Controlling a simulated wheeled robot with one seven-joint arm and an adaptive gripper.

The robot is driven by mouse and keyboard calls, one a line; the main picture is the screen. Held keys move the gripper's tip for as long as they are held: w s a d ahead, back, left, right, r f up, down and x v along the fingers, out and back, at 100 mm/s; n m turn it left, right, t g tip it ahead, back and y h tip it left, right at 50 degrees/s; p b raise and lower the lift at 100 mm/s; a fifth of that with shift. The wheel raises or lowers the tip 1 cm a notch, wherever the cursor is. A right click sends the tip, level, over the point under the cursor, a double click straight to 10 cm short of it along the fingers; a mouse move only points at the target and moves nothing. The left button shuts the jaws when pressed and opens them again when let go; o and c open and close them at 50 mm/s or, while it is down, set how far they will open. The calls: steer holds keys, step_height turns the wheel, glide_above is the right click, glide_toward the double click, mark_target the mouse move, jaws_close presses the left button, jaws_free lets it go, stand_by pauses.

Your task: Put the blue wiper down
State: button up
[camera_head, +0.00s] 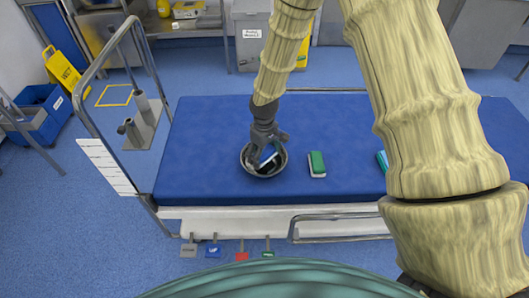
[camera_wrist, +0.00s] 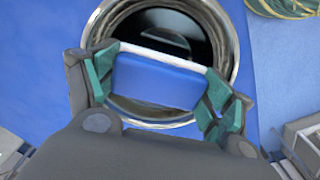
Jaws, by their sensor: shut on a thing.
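The blue wiper (camera_wrist: 156,82), a blue block with a white edge, is between the fingers of my gripper (camera_wrist: 160,92) in the wrist view. In the head view my gripper (camera_head: 266,147) points down at a round metal bowl (camera_head: 283,163) on the blue operating table (camera_head: 205,150). The blue wiper (camera_head: 266,154) shows there within the bowl's outline, tilted. My gripper is shut on it. The bowl's shiny rim (camera_wrist: 232,60) surrounds the wiper in the wrist view, and its inside is dark. I cannot tell whether the wiper touches the bowl.
A green wiper (camera_head: 317,164) lies on the table just right of the bowl. Another teal and white item (camera_head: 382,160) lies farther right, partly hidden by my arm. A metal rail (camera_head: 100,70) stands at the table's left end. The table left of the bowl is clear.

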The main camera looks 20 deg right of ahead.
mark_target(265, 153)
steer(key=shift+f, duration=0.3)
steer(key=o, duration=1)
steer(key=shift+r, duration=0.1)
step_height(265, 153, up, 7)
steer(key=p, duration=0.5)
steer(key=shift+p, duration=0.35)
steer(key=shift+s+d, duration=0.1)
